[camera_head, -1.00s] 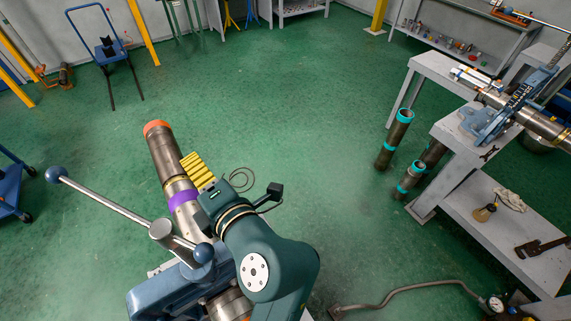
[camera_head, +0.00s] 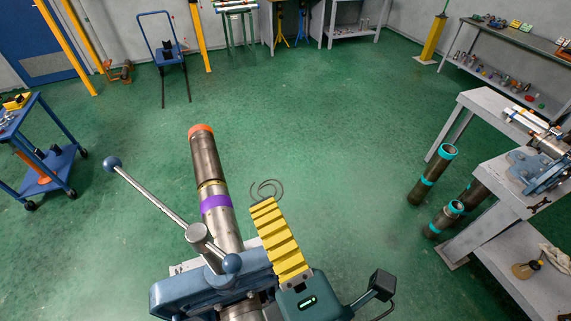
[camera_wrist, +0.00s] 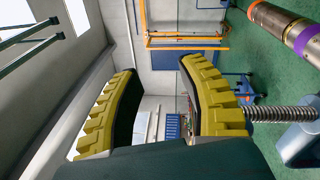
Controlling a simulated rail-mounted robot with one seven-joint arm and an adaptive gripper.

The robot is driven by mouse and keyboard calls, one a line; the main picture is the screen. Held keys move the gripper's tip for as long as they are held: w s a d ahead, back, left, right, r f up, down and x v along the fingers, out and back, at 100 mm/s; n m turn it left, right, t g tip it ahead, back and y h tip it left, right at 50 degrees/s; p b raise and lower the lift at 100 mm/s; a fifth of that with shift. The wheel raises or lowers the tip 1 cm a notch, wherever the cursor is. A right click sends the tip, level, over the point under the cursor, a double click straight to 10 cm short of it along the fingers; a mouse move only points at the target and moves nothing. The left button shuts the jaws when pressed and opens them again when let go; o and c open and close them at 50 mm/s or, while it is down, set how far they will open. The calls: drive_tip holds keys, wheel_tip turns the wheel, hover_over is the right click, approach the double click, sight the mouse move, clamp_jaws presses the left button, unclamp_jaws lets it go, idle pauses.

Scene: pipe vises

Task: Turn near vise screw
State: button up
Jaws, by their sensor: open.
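The near vise (camera_head: 215,292) is blue and stands at the bottom of the head view. Its screw has a grey hub (camera_head: 199,233) and a slanted bar handle (camera_head: 150,193) with blue ball ends. The vise also shows at the right edge of the wrist view (camera_wrist: 298,135), with its threaded screw (camera_wrist: 272,115) beside a finger. A steel pipe (camera_head: 206,160) with orange and purple bands extends beyond the vise. My gripper (camera_wrist: 158,68) has yellow ribbed fingers, open and empty. In the head view one finger (camera_head: 278,240) shows right of the handle, apart from it.
A grey bench (camera_head: 500,180) with another blue vise (camera_head: 537,170) stands at the right. Several pipes with teal bands (camera_head: 432,175) stand beside it. A blue cart (camera_head: 45,150) is at the left. A coiled cable (camera_head: 266,189) lies on the green floor, which is mostly clear.

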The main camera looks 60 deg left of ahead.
drive_tip(key=d+r+t+y+p, duration=0.2)
drive_tip(key=d+r+y, duration=0.1)
drive_tip(key=r, duration=0.8)
drive_tip(key=shift+r+y, duration=0.25)
drive_tip(key=shift+y, duration=0.15)
